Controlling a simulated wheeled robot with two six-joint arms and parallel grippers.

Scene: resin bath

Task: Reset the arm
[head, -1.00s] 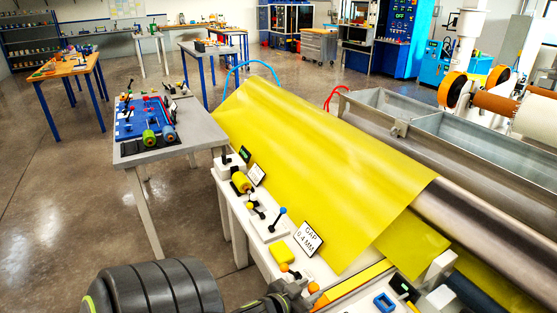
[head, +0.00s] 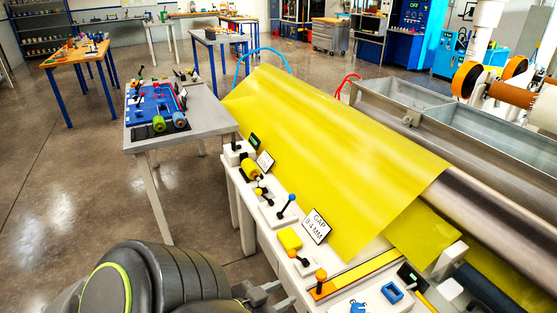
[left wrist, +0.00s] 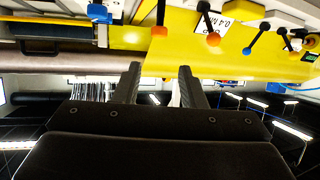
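My left arm comes in at the bottom left of the head view. Its gripper (head: 266,295) is low beside the front edge of the white bench, partly hidden by my own arm. In the left wrist view the two fingers of the left gripper (left wrist: 160,70) stand apart with nothing between them, so it is open and empty. That view is upside down. My right gripper is in neither view.
A white bench (head: 240,205) with levers and a "GAP 0.4 MM" sign (head: 316,226) runs beside the arm. A grey table (head: 205,125) stands left; floor is clear at left.

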